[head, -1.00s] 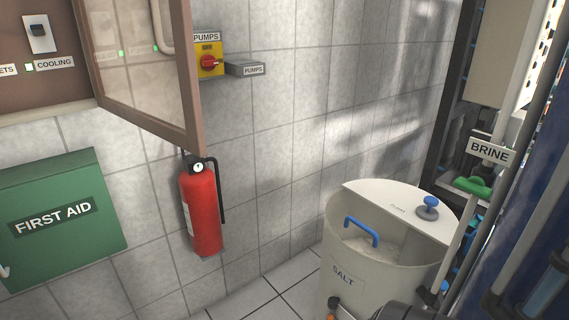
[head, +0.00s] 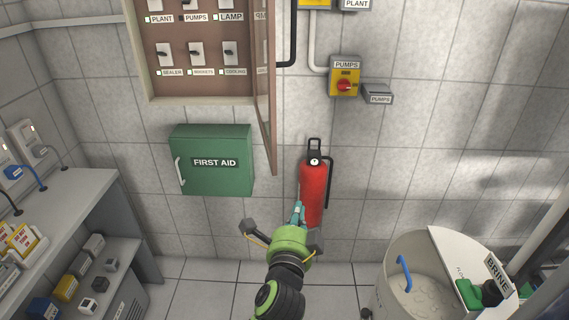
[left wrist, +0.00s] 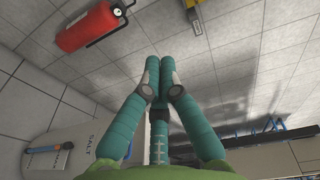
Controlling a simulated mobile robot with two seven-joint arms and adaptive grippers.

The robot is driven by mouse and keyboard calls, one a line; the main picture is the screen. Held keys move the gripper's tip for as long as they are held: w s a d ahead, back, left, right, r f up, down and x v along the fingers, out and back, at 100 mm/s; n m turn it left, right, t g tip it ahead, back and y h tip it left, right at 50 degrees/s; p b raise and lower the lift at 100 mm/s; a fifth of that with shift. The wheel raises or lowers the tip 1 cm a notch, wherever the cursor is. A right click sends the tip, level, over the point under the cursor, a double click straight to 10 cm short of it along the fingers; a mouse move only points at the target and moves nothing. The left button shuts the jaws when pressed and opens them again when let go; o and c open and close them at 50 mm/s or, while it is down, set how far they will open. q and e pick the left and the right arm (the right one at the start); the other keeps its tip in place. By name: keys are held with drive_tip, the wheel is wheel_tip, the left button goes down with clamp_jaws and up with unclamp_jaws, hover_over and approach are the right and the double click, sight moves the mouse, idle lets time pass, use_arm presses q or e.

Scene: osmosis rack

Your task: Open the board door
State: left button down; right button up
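The board (head: 195,75) is a brown panel with rows of switches in a pale frame, high on the tiled wall in the head view. Its glazed, brown-framed door (head: 265,90) stands open, hinged at the board's right side and swung out from the wall, seen nearly edge-on. My left gripper (head: 298,212) is below the door, in front of the fire extinguisher in the picture. In the left wrist view its teal fingers (left wrist: 158,78) come together at the tips with nothing visible between them. My right gripper is out of view.
A green first aid box (head: 212,160) hangs below the board. A red fire extinguisher (head: 313,190) hangs right of it, under a yellow pumps switch (head: 344,78). A bench (head: 65,210) stands at left. A salt bin (head: 405,285) stands at lower right.

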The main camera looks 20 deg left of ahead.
use_arm(q)
drive_tip(key=w+a+r+p, duration=0.3)
drive_tip(key=w+a+p, duration=0.2)
drive_tip(key=w, duration=0.2)
drive_tip(key=shift+w+a+t+y, duration=0.2)
drive_tip(key=shift+w+t+y, duration=0.1)
drive_tip(key=shift+y, duration=0.1)
idle(0.3)
